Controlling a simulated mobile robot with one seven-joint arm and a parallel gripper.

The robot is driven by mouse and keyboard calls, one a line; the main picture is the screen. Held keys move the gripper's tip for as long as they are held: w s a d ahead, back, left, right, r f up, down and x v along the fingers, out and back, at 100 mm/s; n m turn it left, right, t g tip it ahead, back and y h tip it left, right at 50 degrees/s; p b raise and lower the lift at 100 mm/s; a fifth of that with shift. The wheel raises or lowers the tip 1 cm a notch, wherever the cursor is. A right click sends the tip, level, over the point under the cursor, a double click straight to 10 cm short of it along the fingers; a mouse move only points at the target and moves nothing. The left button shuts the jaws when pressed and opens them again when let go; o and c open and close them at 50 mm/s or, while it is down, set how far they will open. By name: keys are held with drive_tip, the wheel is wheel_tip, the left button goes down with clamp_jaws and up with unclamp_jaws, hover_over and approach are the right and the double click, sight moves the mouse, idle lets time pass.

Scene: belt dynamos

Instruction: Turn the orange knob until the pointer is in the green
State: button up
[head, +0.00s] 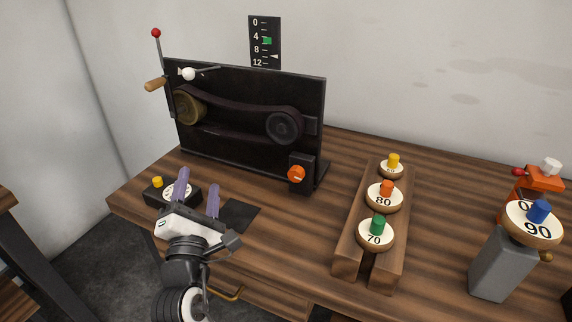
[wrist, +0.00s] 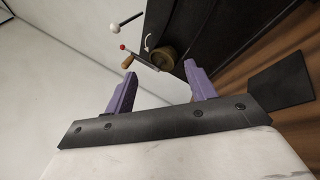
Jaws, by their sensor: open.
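The orange knob (head: 296,173) is on a dark block at the lower right of the black belt machine (head: 240,128). The scale (head: 265,42) behind the machine reads 0 to 12 downward, with a green mark near 4 to 6. Its white pointer (head: 274,56) is below the green, between 8 and 12. My gripper (head: 198,190) is open and empty at the front left of the bench, well left of the knob and apart from it. In the wrist view its purple fingers (wrist: 160,88) are spread, and the knob is not seen there.
A black box with a yellow button (head: 157,182) and a white dial is beside my gripper. A dark flat pad (head: 240,215) lies to its right. A wooden rack (head: 347,240) holds weights with coloured knobs. A grey block (head: 497,265) bears a 90 disc. The crank's wooden handle (head: 155,84) sticks out left.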

sight(294, 176)
drive_tip(key=d+f+n+g+h, duration=0.1)
drive_tip(key=d+f+h, duration=0.1)
drive_tip(key=d+h, duration=0.1)
drive_tip(key=d+f+n+g+h+p, duration=0.1)
drive_tip(key=d+f+g+h, duration=0.1)
drive_tip(key=d, duration=0.3)
drive_tip(key=d+f+n+g+h+p, duration=0.1)
drive_tip(key=d+f+h, duration=0.1)
drive_tip(key=d+h, duration=0.1)
drive_tip(key=shift+w+d+f+h, duration=0.15)
drive_tip(key=shift+d+f+h, duration=0.15)
drive_tip(key=shift+d, duration=0.3)
drive_tip(key=shift+w+d+f, duration=0.1)
drive_tip(key=shift+d+f, duration=0.05)
drive_tip(key=shift+w+d+f+b, duration=0.1)
drive_tip(key=shift+w+d+b, duration=0.1)
drive_tip(key=shift+w+b, duration=0.5)
drive_tip(key=shift+n, duration=0.3)
drive_tip(key=p+x, duration=0.1)
drive_tip(key=x, duration=1.1)
drive_tip(key=shift+c, duration=0.2)
drive_tip(key=c, duration=0.9)
